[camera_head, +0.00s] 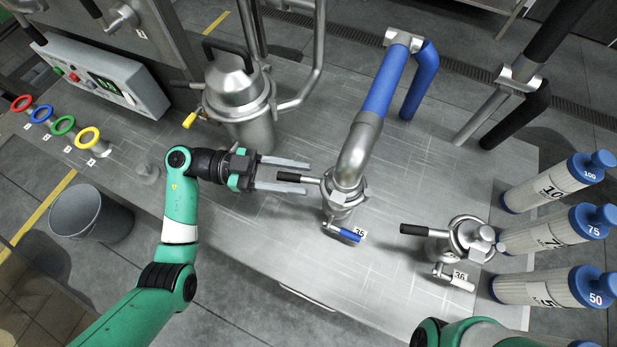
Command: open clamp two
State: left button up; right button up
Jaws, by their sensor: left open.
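A clamp with a black handle (304,178) sits around the joint below the steel elbow of the blue pipe (385,88), above the valve tagged 35. A second black-handled clamp (418,230) is on the fitting by the valve tagged 36. No tag shows which clamp is number two. My left gripper (306,178) is open, its two fingers pointing right. The tip of the first clamp's handle lies between the fingertips, in this view, with no visible grip on it. Of my right arm, only a green part shows at the bottom edge; its gripper is out of view.
A lidded steel vessel (238,95) with a yellow-handled valve (190,120) stands behind my left gripper. Several blue-capped filter cartridges (550,237) line the right side. A control box (105,75) and coloured rings are at left. The steel table's front middle is clear.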

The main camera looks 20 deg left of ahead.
aim_at(310, 182)
pick_arm(q)
jog(key=shift+x, duration=1.5)
jog(key=shift+c, duration=0.2)
grip_shut()
